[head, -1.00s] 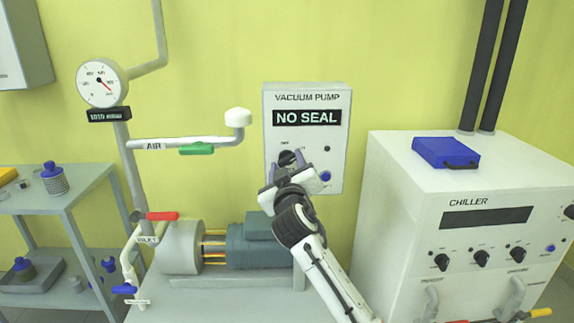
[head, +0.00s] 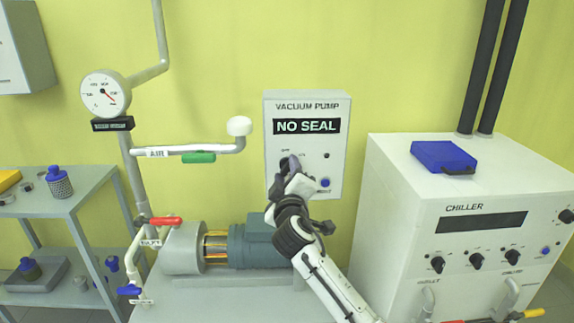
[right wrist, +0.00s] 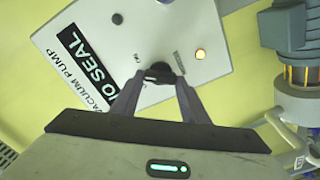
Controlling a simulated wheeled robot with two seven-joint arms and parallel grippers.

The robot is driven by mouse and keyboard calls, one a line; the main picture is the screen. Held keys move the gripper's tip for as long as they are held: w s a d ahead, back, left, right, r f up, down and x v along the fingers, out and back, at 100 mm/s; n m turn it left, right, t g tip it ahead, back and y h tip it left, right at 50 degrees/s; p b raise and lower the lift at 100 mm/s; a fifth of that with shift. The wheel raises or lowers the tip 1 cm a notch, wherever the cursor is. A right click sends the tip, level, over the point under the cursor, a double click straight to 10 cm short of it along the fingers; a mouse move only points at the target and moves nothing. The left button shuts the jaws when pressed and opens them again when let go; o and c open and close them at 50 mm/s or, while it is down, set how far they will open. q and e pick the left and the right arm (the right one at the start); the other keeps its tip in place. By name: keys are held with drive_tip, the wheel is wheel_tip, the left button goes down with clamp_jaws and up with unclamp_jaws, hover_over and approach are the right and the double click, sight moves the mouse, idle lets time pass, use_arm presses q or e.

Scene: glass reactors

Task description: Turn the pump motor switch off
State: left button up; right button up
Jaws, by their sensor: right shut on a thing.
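The white vacuum pump control box (head: 335,106) hangs on the wall, with a black display reading "NO SEAL" (head: 306,126). Its dark round switch knob (head: 284,161) is partly hidden by my right gripper (head: 283,173). In the right wrist view the knob (right wrist: 160,73) sits between the two grey fingers of my right gripper (right wrist: 159,80), which is shut on it. A lamp (right wrist: 200,54) on the panel glows amber in that view. My left gripper is in no view.
A white chiller (head: 400,220) with a blue box (head: 443,155) on top stands at right. The pump motor (head: 258,243) is below the control box. The air pipe with its green handle (head: 198,157) and a gauge (head: 104,96) are at left.

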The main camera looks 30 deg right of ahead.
drive_tip(key=shift+r+n+p, duration=0.1)
drive_tip(key=shift+n+p, duration=0.5)
drive_tip(key=shift+n, duration=0.4)
drive_tip(key=shift+f+n+p, duration=0.15)
drive_tip(key=shift+n+p, duration=0.6)
drive_tip(key=shift+n, duration=0.45)
drive_tip(key=shift+f+n+p, duration=0.1)
drive_tip(key=shift+n+p, duration=0.65)
drive_tip(key=shift+n, duration=0.45)
drive_tip(key=o, duration=1.1)
drive_tip(key=shift+c, duration=0.2)
drive_tip(key=v, duration=1)
drive_tip(key=shift+b, duration=0.45)
